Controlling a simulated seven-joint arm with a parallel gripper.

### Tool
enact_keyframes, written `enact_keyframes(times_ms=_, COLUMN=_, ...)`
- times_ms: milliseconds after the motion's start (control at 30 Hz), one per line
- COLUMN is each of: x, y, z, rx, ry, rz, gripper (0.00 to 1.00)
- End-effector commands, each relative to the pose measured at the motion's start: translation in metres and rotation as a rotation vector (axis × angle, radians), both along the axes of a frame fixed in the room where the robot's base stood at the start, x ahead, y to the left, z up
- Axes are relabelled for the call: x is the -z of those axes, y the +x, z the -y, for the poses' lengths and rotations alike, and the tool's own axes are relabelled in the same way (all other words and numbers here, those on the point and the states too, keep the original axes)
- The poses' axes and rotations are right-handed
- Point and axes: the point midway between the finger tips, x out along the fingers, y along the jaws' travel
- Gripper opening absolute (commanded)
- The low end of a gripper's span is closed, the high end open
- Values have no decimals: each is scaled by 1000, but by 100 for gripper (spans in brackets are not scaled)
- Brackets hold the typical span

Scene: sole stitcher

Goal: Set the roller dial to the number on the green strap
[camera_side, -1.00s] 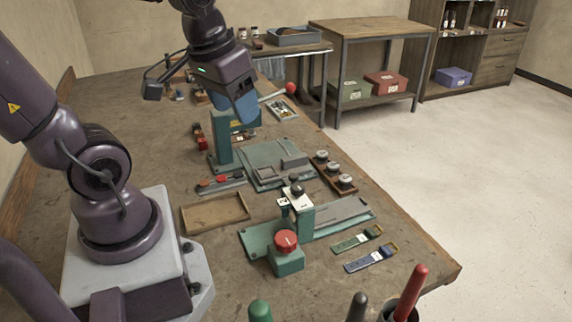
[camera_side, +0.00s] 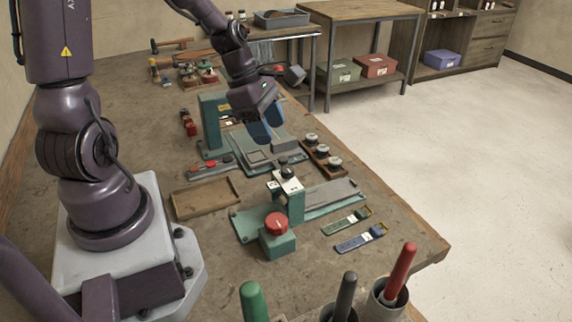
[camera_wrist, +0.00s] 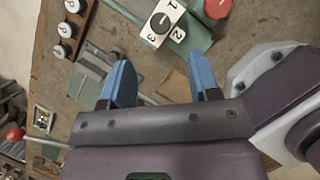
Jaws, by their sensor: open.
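The roller dial, a black knob (camera_side: 288,172) on a white plate, sits on a teal machine at the near middle of the bench. In the wrist view the knob (camera_wrist: 160,22) has 1, 2 and 3 around it; I cannot tell which number it points to. The green strap (camera_side: 343,223) lies flat at the bench's right side, its white tag too small to read. My gripper (camera_side: 263,130) is open and empty above the bench, behind the dial. In the wrist view its blue fingers (camera_wrist: 162,82) are wide apart, with the dial beyond them.
A blue strap (camera_side: 358,239) lies beside the green one. A red knob (camera_side: 276,223) on a teal block stands in front of the dial. A rack of round white-topped knobs (camera_side: 322,151) and a shallow wooden tray (camera_side: 206,197) flank the machines. Upright handles stand at the near edge.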

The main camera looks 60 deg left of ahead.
Motion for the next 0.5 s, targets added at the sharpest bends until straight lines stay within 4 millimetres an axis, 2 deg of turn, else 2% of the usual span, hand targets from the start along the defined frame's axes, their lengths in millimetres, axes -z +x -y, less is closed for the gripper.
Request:
enact_keyframes(times_ms=200, x=39, y=10, z=13, rx=3, ry=-7, rz=-5, gripper=56)
enact_keyframes(times_ms=500, x=79, y=22, z=23, rx=2, ry=-2, rz=-2, gripper=56)
